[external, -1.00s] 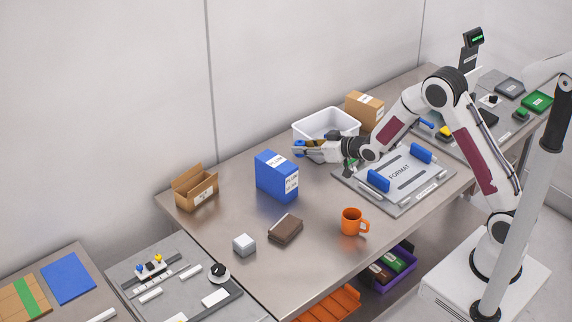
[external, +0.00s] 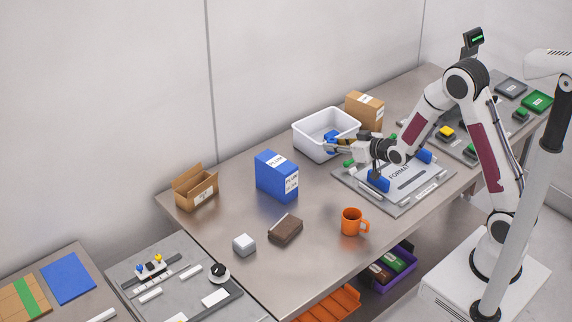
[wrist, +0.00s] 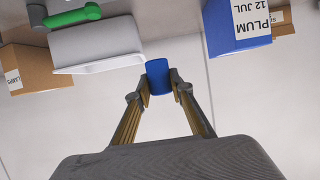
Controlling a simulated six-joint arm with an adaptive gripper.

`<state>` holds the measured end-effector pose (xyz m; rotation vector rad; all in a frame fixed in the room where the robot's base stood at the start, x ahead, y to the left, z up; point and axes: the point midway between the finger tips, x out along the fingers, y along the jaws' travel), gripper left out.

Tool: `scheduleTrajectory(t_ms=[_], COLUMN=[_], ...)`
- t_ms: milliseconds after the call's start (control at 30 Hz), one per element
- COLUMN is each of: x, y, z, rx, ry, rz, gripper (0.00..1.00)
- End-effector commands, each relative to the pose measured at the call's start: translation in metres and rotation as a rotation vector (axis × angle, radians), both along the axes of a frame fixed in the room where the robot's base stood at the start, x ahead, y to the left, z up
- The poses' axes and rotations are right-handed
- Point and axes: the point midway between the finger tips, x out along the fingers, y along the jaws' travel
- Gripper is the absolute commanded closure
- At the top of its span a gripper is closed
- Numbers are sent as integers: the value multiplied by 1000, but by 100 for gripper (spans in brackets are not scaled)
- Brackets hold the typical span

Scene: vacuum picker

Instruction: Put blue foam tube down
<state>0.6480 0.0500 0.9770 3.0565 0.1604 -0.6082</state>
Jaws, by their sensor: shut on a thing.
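The blue foam tube (external: 331,135) is held between the fingertips of my gripper (external: 337,142), which is shut on it. In the external view the tube overlaps the white bin (external: 312,145), near its front side. I cannot tell its exact height there. In the wrist view the tube (wrist: 158,76) sits between both fingertips of my gripper (wrist: 160,84), beside the corner of the white bin (wrist: 100,42) in the picture. The fingers hide part of the tube's sides.
A cardboard box (external: 366,110) stands behind the bin. A blue PLUM box (external: 272,172) stands left of it, and a FORMAT plate (external: 405,178) with blue blocks lies to the right. A brown block (external: 286,229) and an orange mug (external: 352,220) stand nearer. Clear tabletop lies between them.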

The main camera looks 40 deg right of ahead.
Motion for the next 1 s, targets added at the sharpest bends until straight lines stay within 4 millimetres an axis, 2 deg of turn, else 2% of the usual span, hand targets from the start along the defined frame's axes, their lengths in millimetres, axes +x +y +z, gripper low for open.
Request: scheduleTrajectory(t_ms=[267,533,1000], x=[-29,-35,-35], y=[-32,-46,-50], z=[30,53,57], rx=[1,1,1], ry=[-3,-3,0], rz=[-73,-99,-105], gripper=[93,93,93])
